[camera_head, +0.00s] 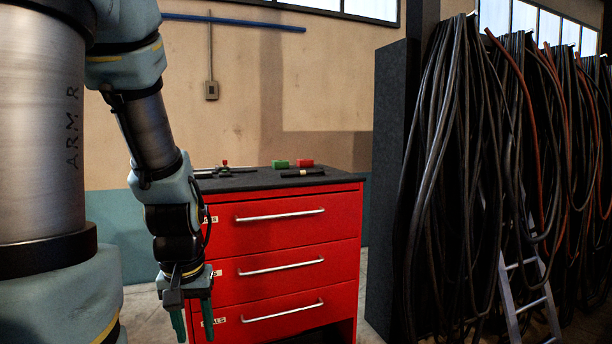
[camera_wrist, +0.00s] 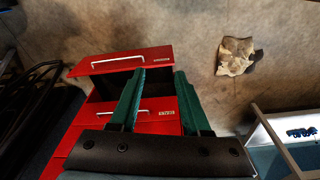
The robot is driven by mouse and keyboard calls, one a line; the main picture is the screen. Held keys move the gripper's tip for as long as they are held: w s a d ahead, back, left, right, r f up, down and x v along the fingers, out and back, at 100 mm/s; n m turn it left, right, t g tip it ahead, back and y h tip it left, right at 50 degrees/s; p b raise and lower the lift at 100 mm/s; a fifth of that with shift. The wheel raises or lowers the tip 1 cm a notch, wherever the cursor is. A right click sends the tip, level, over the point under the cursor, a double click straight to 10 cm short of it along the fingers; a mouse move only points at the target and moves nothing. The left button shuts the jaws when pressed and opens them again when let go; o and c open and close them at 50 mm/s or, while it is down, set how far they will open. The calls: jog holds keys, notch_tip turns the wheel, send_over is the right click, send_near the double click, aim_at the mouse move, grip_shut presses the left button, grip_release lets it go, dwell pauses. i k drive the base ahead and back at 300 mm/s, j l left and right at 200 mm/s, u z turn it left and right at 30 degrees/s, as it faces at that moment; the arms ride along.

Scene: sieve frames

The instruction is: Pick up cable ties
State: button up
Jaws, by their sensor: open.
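My gripper (camera_head: 193,332) hangs fingers down in front of the left side of the red drawer cabinet (camera_head: 338,258). In the wrist view my gripper (camera_wrist: 160,75) has its two green fingers apart with nothing between them. I cannot pick out cable ties for certain in either view. A slim dark item (camera_head: 302,173) with a pale part lies on the cabinet's black top; it is too small to identify. In the wrist view a small dark-blue item (camera_wrist: 301,132) lies in a pale-rimmed container (camera_wrist: 276,143) at the right edge; I cannot tell what it is.
A green block (camera_head: 280,163) and a red block (camera_head: 305,162) sit on the cabinet top, with a red-tipped tool (camera_head: 224,170) at left. Black cables (camera_head: 450,150) and a ladder (camera_head: 530,290) stand right. A crumpled pale item (camera_wrist: 236,55) lies on the floor.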

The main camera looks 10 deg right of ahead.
aim_at(316, 171)
jog(key=l+u, duration=0.35)
jog(key=l, duration=0.3)
jog(key=l+u, duration=0.35)
jog(key=l, duration=0.3)
jog(key=l+u, duration=0.35)
jog(key=l, duration=0.3)
